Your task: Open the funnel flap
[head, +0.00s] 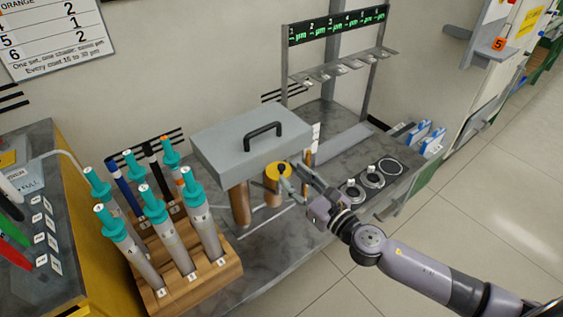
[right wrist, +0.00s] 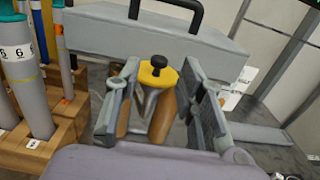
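A yellow round piece (head: 277,170) with a black knob on top sits by the front edge of a grey box with a black handle (head: 250,147). It also shows in the right wrist view (right wrist: 150,78), above brown and shiny metal surfaces. I cannot tell for sure whether it belongs to the funnel flap. My right gripper (head: 291,181) is open, its fingers on either side of the yellow piece. The right wrist view shows both fingers (right wrist: 158,95) apart with the knob between them; contact is not clear. My left gripper is out of view.
A wooden block (head: 200,275) with several grey, teal-capped tubes stands left of the box. A rack (head: 335,65) with a green-lit display stands behind. Round metal pieces (head: 373,180) lie on the grey bench to the right. The floor at right is clear.

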